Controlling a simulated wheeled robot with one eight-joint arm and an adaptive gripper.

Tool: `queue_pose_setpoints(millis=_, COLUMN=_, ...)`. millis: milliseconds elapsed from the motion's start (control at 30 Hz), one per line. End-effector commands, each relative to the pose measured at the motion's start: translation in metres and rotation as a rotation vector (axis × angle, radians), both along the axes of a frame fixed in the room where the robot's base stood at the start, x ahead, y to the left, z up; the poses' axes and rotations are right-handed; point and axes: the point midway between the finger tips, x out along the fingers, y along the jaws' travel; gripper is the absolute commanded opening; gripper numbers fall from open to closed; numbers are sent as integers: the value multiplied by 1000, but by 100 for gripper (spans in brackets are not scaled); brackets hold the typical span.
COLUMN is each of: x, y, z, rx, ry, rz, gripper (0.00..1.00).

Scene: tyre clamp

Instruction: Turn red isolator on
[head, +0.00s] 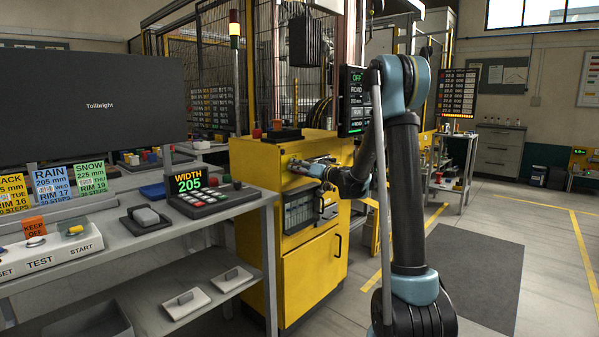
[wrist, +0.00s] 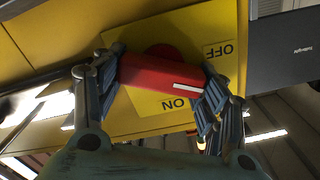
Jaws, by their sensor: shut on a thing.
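The red isolator handle (wrist: 160,74) sits on a yellow plate (wrist: 180,25) in the wrist view. It lies nearly crosswise, slightly down to the right, with a white mark at its right end. That mark lies between the OFF label (wrist: 219,50) and the ON label (wrist: 175,103), both upside down or tilted. My gripper (wrist: 165,68) is shut on the handle, one finger at each end. In the head view my gripper (head: 298,165) reaches the front of the yellow cabinet (head: 312,268); the handle cannot be made out there.
A dark screen (head: 356,100) above the cabinet shows OFF in green. A grey bench (head: 140,240) with a WIDTH 205 display (head: 190,183) stands left of the cabinet. Floor on the right is open, with a dark mat (head: 470,265).

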Motion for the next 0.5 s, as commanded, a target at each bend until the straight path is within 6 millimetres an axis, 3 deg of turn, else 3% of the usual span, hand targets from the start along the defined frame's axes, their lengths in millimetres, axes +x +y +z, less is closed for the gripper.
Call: queue_pose_setpoints(millis=500, x=6, y=-5, z=-3, rx=302, ry=386, rz=-8, gripper=42)
